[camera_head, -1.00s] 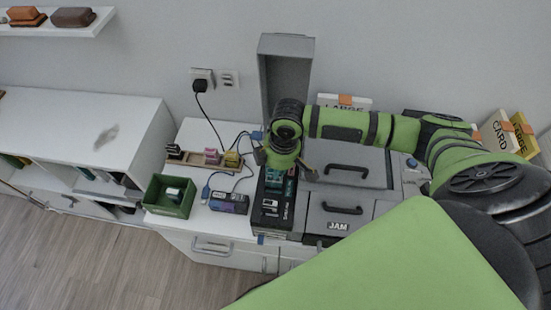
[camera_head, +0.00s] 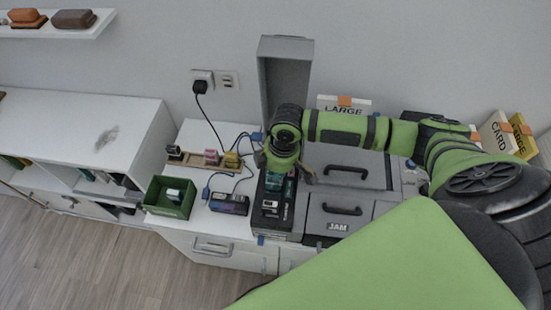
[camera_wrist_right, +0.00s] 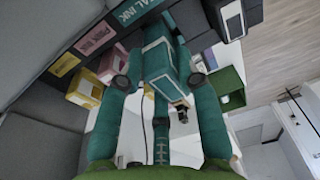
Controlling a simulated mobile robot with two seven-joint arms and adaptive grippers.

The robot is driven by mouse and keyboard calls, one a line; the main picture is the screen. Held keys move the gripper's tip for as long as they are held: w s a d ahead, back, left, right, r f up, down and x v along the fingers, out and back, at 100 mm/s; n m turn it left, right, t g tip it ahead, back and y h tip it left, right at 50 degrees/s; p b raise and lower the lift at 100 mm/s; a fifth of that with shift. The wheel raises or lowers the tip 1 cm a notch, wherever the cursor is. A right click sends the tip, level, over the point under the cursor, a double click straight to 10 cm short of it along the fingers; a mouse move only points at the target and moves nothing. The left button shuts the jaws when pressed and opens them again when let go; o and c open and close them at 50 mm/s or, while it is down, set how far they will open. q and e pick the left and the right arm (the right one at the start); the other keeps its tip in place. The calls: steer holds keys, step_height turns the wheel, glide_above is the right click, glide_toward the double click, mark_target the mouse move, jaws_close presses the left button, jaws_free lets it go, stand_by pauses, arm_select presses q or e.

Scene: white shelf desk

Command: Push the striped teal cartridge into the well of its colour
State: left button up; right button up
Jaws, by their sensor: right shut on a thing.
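The teal cartridge (camera_wrist_right: 158,62), with a pale label, is between the fingers of my right gripper (camera_wrist_right: 158,80) in the wrist view. The gripper is shut on it. In the head view the right gripper (camera_head: 285,172) is over the back half of the black ink station (camera_head: 272,228), with teal showing below it (camera_head: 275,183). The fingers hide the cartridge's lower end and the teal well, so I cannot tell how deep it sits. The station shows pink and yellow labels and the letters "AL INK" in the wrist view. My left gripper is not in view.
A wooden rail holds a pink cartridge (camera_head: 211,157) and a yellow cartridge (camera_head: 232,160). A green bin (camera_head: 168,207) with a cartridge inside stands left. Grey lidded boxes (camera_head: 338,215) stand close on the right.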

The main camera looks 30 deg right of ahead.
steer(key=shift+f+b, duration=0.85)
steer(key=shift+f, duration=1.1)
steer(key=o, duration=1.2)
steer(key=shift+c, duration=0.2)
steer(key=r, duration=0.8)
steer(key=s+d+r, duration=0.1)
steer(key=r, duration=0.3)
steer(key=shift+d, duration=0.1)
